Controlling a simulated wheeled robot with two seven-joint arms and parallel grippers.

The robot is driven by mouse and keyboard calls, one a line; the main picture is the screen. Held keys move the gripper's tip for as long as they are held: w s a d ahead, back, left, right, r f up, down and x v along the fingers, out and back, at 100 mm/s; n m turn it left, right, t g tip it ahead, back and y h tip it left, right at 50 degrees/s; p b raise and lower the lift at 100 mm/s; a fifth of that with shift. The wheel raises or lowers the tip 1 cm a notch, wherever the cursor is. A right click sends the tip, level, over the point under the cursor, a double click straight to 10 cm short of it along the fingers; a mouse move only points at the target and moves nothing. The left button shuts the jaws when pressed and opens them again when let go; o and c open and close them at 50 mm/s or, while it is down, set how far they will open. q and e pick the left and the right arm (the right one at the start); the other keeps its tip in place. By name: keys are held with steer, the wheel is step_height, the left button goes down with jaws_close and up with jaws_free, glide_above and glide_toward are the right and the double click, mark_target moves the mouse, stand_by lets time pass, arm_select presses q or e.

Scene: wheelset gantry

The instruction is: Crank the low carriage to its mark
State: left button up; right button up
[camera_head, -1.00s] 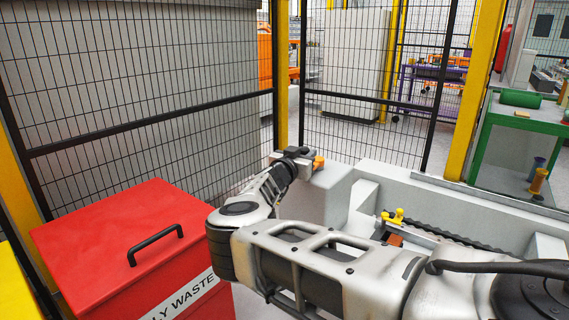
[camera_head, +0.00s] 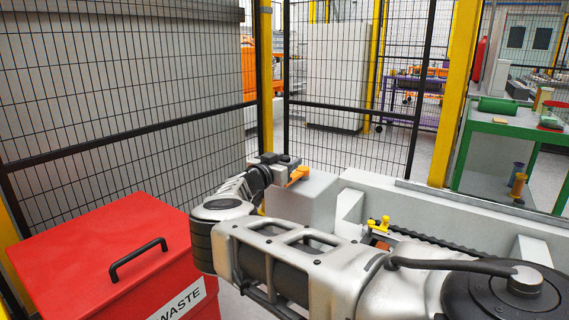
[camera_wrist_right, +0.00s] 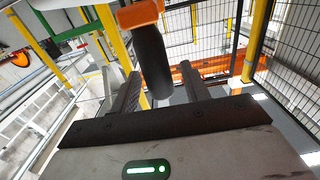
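My right gripper (camera_wrist_right: 158,85) is open. In the right wrist view its two fingers stand on either side of a dark crank handle (camera_wrist_right: 152,62) with an orange end piece (camera_wrist_right: 139,14). A gap shows between the handle and the right-hand finger. In the head view my right gripper (camera_head: 276,163) is beside an orange part (camera_head: 297,175) at the far left end of the grey bed. A low carriage (camera_head: 378,236) with yellow knobs sits on the bed, partly hidden by my right arm. No mark can be made out. My left gripper is out of view.
A red waste bin (camera_head: 75,235) with a black handle stands at the left. A mesh fence (camera_head: 130,75) with yellow posts runs behind. The grey bed (camera_head: 440,212) carries a dark ribbed strip. A green table (camera_head: 505,125) stands at the right, behind the fence.

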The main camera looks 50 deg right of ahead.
steer(key=shift+a+f, duration=0.1)
steer(key=shift+a, duration=0.05)
steer(key=shift+a, duration=0.35)
arm_select(q)
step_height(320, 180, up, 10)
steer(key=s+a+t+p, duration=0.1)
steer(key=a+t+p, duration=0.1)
steer(key=p, duration=0.4)
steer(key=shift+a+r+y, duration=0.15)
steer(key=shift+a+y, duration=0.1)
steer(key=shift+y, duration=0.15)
arm_select(e)
steer(key=s+a, duration=0.1)
steer(key=a, duration=1.4)
steer(key=shift+s, duration=0.2)
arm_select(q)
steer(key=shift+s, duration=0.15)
arm_select(e)
steer(key=shift+s, duration=0.1)
